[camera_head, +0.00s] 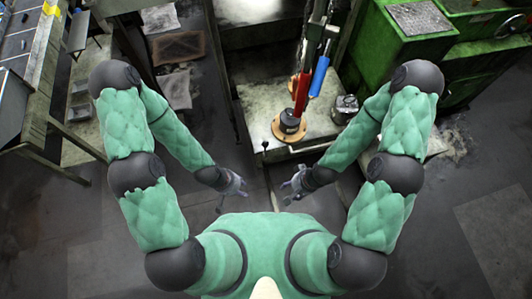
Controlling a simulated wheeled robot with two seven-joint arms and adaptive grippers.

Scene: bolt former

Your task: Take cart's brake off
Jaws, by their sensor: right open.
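My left gripper (233,194) is in front of my body, left of the middle, and its fingers look spread and empty. My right gripper (287,192) is just to its right, open and empty. Both point inward with a gap of dark floor between them. A thin dark lever with a round knob (265,145) stands beyond this gap, at the near left edge of a pale platform (262,115); neither gripper touches it. I cannot tell for sure whether this is the cart or its brake.
A red post (302,90) with a blue cylinder (320,76) stands over the platform on a round copper-coloured base (292,130). Green machinery (410,22) fills the back right. A metal workbench (35,85) stands at left. The floor around me is mostly clear.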

